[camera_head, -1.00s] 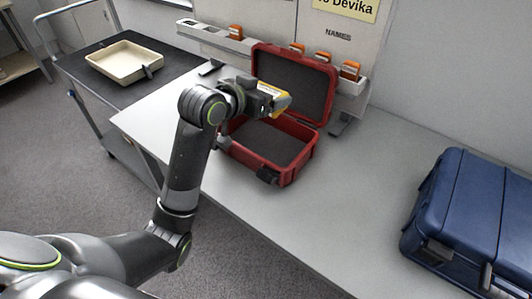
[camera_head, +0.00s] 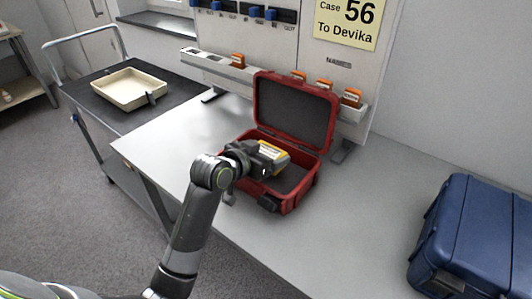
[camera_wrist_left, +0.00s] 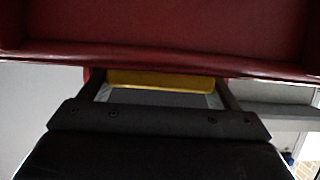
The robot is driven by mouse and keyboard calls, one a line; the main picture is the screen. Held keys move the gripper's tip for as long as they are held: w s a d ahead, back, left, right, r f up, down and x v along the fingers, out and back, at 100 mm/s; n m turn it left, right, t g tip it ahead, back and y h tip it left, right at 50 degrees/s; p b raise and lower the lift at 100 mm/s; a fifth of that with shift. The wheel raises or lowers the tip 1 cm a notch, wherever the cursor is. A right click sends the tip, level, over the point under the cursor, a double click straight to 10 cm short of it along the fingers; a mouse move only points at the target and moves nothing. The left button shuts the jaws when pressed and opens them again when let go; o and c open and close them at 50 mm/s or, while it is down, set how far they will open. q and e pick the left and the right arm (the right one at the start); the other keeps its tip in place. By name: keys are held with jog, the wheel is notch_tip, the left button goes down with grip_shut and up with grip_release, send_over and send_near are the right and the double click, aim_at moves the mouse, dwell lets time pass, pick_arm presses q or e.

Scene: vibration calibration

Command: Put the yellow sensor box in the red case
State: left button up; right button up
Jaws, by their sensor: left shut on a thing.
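The red case (camera_head: 297,196) stands open on the light table, its dark-lined lid upright at the back. My left gripper (camera_head: 274,157) reaches in from the left and is shut on the yellow sensor box (camera_head: 283,163). The box is low over the case's base, in front of the lid; I cannot tell whether it touches the foam. In the left wrist view the box (camera_wrist_left: 155,79) shows as a yellow strip between the fingers, with the red case (camera_wrist_left: 150,30) across the top. My right gripper is out of view.
A blue case (camera_head: 478,240) stands on the table at right. A cart (camera_head: 165,105) with a cream tray (camera_head: 128,88) is at left. A board (camera_head: 290,45) with orange items in its ledge rises behind the red case. The table between the two cases is clear.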

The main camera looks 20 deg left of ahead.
pick_arm(q)
jog(key=shift+f, duration=0.1)
jog(key=shift+f, duration=0.45)
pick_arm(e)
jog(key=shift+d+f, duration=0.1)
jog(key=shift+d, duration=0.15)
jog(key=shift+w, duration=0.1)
pick_arm(q)
jog(key=o, duration=0.9)
jog(key=shift+o, duration=0.2)
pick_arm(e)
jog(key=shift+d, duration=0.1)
pick_arm(q)
jog(key=shift+r, duration=0.1)
